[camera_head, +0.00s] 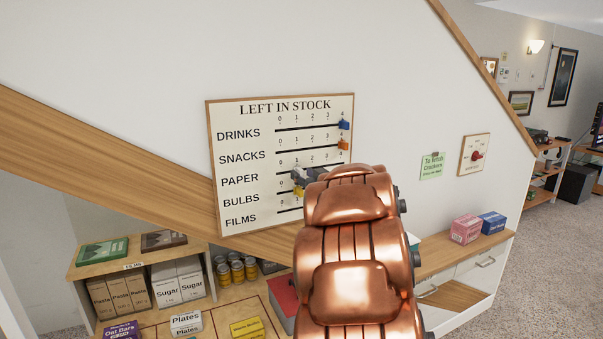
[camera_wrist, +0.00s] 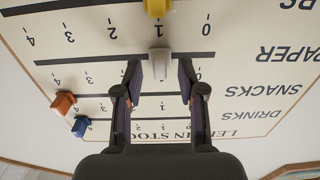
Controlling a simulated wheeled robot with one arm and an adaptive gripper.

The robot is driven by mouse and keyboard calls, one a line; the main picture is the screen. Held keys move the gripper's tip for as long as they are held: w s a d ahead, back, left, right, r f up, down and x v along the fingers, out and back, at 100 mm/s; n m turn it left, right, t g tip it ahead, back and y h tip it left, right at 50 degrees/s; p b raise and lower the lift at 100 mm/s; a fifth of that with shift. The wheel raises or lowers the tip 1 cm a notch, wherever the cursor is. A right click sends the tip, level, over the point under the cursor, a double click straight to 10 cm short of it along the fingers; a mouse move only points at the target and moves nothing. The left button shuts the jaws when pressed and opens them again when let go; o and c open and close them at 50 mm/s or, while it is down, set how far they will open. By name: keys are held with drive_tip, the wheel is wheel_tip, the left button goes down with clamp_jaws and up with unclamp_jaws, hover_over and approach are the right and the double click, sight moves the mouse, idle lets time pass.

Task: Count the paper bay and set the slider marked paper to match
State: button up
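The stock board (camera_head: 232,150) hangs on the sloped wall, with rows for drinks, snacks, paper, bulbs and films. In the wrist view, which is upside down, the white slider (camera_wrist: 160,62) sits on the paper row at about mark 1. My gripper (camera_wrist: 157,66) is open, with one finger on each side of the white slider and a gap on both sides. In the head view my copper arm covers part of the board, and my gripper (camera_head: 305,177) is at the paper row. I cannot pick out the paper bay among the shelves.
The blue slider (camera_head: 344,124) and orange slider (camera_head: 343,144) stand at 4. The yellow slider (camera_wrist: 157,8) is near 1 on bulbs. Pink (camera_head: 466,228) and blue (camera_head: 493,221) boxes stand right.

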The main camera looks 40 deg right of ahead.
drive_tip(key=shift+w+d+r, duration=0.1)
drive_tip(key=shift+w+d, duration=0.1)
drive_tip(key=shift+w, duration=0.4)
clamp_jaws()
idle(0.4)
